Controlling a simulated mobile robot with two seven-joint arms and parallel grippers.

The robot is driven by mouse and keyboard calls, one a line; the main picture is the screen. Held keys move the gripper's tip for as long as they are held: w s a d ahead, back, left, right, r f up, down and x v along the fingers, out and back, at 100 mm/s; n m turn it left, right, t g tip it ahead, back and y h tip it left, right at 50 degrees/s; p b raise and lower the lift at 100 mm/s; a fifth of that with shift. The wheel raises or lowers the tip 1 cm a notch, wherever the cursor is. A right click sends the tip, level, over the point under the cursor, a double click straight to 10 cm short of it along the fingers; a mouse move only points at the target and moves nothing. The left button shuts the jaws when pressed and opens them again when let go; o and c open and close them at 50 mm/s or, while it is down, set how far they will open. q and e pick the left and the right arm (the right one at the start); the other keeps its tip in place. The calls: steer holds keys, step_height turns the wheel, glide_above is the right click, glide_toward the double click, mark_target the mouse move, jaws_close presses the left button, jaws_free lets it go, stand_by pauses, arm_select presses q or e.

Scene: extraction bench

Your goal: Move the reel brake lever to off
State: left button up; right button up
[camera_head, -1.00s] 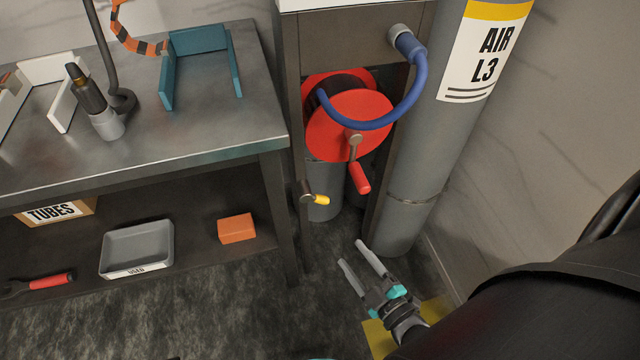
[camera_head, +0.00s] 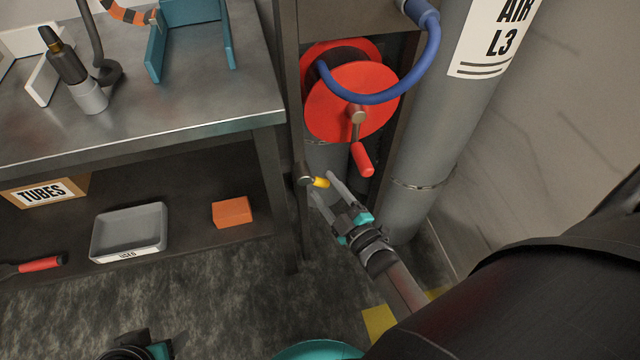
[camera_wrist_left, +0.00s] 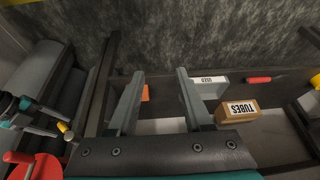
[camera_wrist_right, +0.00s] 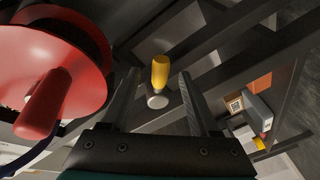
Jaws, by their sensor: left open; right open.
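The reel brake lever (camera_head: 320,182), with a yellow grip, sticks out sideways from a round pivot on the frame post, below the red hose reel (camera_head: 350,110). It also shows in the left wrist view (camera_wrist_left: 65,130). My right gripper (camera_head: 323,187) is open at the lever, one finger on each side of the yellow grip in the picture. In the right wrist view the yellow grip (camera_wrist_right: 161,72) lies between the open fingers, apart from both; I cannot tell the depth. My left gripper (camera_wrist_left: 160,74) is open and empty, facing the bench's lower shelf.
The reel's crank with a red handle (camera_head: 363,160) hangs just above my right gripper.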

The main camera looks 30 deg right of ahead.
steer(key=shift+w+a+b, duration=0.1)
steer(key=shift+w+b, duration=0.25)
steer(key=shift+w, duration=1.1)
jaws_close()
stand_by(0.4)
